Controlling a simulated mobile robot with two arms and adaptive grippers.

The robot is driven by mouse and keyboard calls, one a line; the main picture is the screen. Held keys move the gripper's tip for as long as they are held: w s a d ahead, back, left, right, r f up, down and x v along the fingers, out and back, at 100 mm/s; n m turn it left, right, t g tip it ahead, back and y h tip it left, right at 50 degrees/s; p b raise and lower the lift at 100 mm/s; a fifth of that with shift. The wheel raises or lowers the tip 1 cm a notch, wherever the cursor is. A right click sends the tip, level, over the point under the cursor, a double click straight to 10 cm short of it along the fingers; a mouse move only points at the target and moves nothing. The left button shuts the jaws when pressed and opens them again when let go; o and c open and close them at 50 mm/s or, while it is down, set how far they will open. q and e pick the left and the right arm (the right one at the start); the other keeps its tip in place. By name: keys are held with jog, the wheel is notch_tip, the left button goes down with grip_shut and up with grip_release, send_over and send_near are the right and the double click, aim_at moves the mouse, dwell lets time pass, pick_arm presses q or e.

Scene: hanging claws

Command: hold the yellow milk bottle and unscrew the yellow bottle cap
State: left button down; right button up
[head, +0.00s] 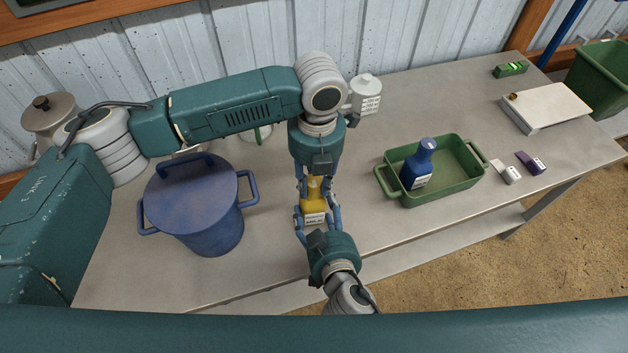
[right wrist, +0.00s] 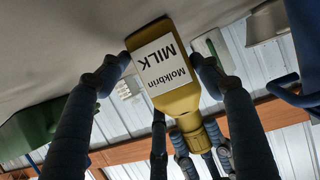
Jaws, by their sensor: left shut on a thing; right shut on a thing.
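The yellow milk bottle (head: 315,205) stands near the table's front edge in the head view. Its white label reads Molkbrin MILK in the right wrist view, where the bottle (right wrist: 182,100) appears upside down. My right gripper (head: 316,215) is shut on the bottle body from the front, one finger on each side. My left gripper (head: 315,182) reaches down from above and is shut around the yellow cap at the bottle's neck. The cap is mostly hidden by the fingers in the head view. In the right wrist view the left fingers close around the cap (right wrist: 195,138).
A large blue pot (head: 205,225) stands to the left. A green tray (head: 455,187) with a blue bottle (head: 419,165) is to the right. A white container (head: 367,95) stands behind. A white box (head: 546,108) lies far right. Table between bottle and tray is clear.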

pick_arm(q)
jog(key=n, duration=0.3)
jog(key=shift+n, duration=0.4)
jog(key=n, duration=0.5)
jog(key=shift+r+n, duration=0.1)
jog(key=shift+n, duration=0.6)
jog(key=n, duration=0.7)
jog(key=shift+n, duration=0.3)
jog(key=n, duration=0.4)
jog(key=shift+r, duration=0.1)
